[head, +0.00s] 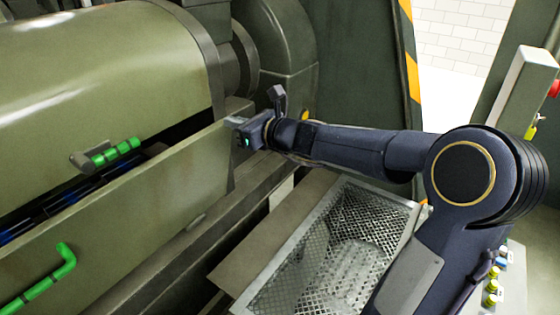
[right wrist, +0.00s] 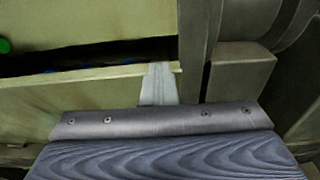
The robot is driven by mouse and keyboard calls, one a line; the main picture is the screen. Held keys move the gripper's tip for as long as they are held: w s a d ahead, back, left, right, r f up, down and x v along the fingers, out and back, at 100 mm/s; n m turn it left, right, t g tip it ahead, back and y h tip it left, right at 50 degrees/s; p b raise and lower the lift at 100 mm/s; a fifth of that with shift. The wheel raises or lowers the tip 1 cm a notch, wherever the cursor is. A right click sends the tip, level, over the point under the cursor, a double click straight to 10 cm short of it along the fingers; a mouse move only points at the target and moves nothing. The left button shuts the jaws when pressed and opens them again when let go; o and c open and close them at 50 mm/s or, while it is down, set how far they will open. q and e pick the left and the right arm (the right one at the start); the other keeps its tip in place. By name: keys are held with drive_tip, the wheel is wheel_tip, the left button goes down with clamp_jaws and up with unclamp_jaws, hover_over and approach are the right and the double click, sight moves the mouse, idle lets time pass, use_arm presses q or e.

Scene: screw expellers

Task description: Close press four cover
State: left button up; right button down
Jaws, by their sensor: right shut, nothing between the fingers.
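The press cover (head: 100,65) is a rounded olive-green metal hood at the upper left of the head view. A green-ribbed handle (head: 116,152) sits at its lower edge. A dark gap lies between the cover and a flat olive lower panel (head: 150,205), which has its own green handle (head: 40,282). My right gripper (head: 236,122) is shut and empty, at the right end of the lower panel near the gap. In the right wrist view the pale fingertips (right wrist: 158,85) overlap the panel's top edge; contact cannot be told. My left gripper is not in view.
A perforated metal tray (head: 345,245) lies below my right arm. A green machine housing (head: 285,50) stands behind the gripper. A control box with a red button (head: 553,88) is at the far right.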

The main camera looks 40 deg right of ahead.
sight(223, 134)
drive_tip(key=shift+w+a+r, duration=0.2)
drive_tip(key=shift+w+a, duration=0.05)
drive_tip(key=shift+w, duration=0.45)
drive_tip(key=shift+w+a+r, duration=0.15)
drive_tip(key=shift+w+a, duration=0.15)
drive_tip(key=shift+w, duration=0.35)
drive_tip(key=shift+w+a+r, duration=0.2)
drive_tip(key=shift+w+a, duration=0.05)
drive_tip(key=shift+w, duration=0.45)
